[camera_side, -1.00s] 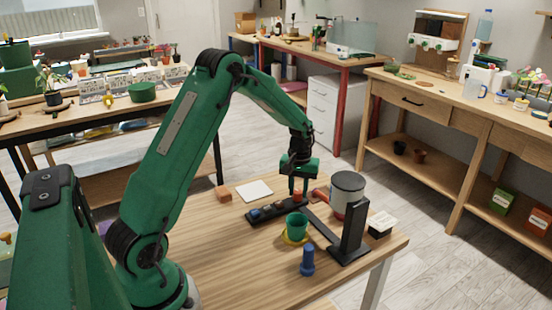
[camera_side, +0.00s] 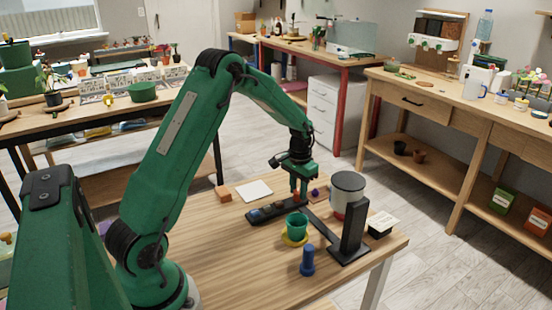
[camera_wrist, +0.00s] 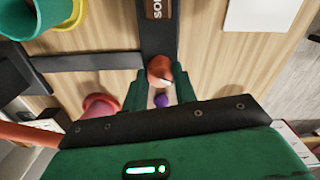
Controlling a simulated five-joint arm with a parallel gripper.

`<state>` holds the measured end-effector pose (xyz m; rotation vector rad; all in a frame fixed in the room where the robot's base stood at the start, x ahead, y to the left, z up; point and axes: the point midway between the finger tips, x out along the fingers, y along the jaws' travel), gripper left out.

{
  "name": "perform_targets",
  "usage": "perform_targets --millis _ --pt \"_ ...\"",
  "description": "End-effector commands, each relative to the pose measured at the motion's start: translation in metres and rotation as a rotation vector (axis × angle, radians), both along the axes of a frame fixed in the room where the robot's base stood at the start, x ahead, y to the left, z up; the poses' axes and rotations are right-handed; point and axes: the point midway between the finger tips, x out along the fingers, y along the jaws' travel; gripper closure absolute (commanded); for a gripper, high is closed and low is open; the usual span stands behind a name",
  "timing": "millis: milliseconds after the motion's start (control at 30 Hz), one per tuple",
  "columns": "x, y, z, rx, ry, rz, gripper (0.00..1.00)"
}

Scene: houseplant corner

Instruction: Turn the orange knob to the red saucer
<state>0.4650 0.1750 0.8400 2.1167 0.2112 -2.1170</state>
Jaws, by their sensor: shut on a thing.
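The orange knob (camera_wrist: 160,68) shows in the wrist view at the end of a black strip. My gripper (camera_wrist: 158,78) is shut on it, one green finger on each side. In the side view my gripper (camera_side: 300,196) points down at the strip and mostly hides the knob. A pinkish-red round saucer (camera_wrist: 100,106) lies left of the fingers in the wrist view, partly covered by the gripper. A purple round thing (camera_wrist: 161,100) shows between the fingers. An orange-red bar (camera_wrist: 28,135) runs in from the left edge.
A grey can (camera_side: 347,187) and a black post (camera_side: 353,232) stand right of my gripper. A green pot (camera_side: 296,225) on a yellow saucer (camera_side: 287,241) and a blue bottle-like object (camera_side: 308,262) stand nearer. A white sheet (camera_side: 254,190) lies behind.

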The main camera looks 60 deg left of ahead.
Motion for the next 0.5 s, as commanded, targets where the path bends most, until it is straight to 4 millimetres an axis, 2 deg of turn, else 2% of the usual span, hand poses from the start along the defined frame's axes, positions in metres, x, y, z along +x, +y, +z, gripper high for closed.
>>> perform_targets --millis 200,500 --pt "0.0001 0.0001 0.0010 0.000 0.000 -0.160 0.95" --pt "0.0001 0.0001 0.0011 0.000 -0.001 -0.273 0.95"
